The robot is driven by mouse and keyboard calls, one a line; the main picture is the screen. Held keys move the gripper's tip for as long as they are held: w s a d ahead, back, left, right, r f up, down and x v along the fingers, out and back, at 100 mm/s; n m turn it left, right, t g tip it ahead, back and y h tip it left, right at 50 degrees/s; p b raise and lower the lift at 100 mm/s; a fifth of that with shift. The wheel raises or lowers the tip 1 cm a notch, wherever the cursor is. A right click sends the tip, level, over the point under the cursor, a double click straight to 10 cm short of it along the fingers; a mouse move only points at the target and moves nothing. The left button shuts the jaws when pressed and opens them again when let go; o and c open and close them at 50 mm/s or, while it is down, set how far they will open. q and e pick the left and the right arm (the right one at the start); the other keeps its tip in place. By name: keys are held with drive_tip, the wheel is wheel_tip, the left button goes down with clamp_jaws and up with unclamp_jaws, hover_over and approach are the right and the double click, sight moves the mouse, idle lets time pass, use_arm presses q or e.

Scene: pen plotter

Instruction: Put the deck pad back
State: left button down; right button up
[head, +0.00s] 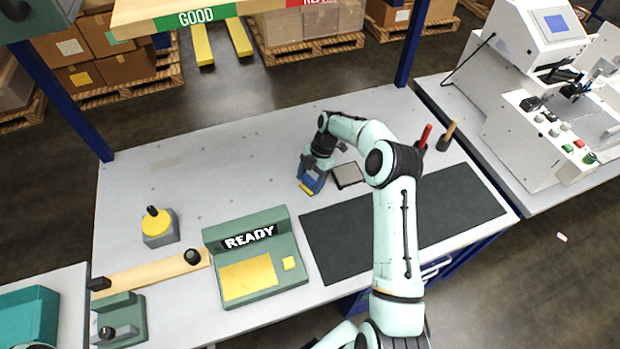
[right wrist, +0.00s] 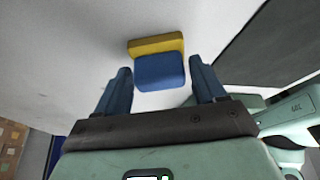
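The pad, a blue and yellow block that I take to be the deck pad, is between the fingertips of my right gripper in the right wrist view (right wrist: 159,70). Its blue side faces the gripper and its yellow layer is on the far side. My right gripper (right wrist: 159,85) is open, with a narrow gap on each side of the block. In the head view my right gripper (head: 311,180) points down at the back middle of the bench, and its blue fingers partly hide the block. I cannot tell whether the block touches the bench. My left gripper is not in view.
A small dark-rimmed tray (head: 359,182) lies just right of the gripper. A dark mat (head: 328,245) covers the front right. Red-handled (head: 425,137) and wooden-handled (head: 449,131) tools stand behind it. A READY device (head: 290,258) is in front. The back left is mostly clear.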

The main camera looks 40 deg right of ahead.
drive_tip(key=shift+o, duration=0.6)
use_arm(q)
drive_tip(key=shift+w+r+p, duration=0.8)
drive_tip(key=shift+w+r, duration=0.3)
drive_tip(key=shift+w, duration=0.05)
use_arm(e)
drive_tip(key=v, duration=1.2)
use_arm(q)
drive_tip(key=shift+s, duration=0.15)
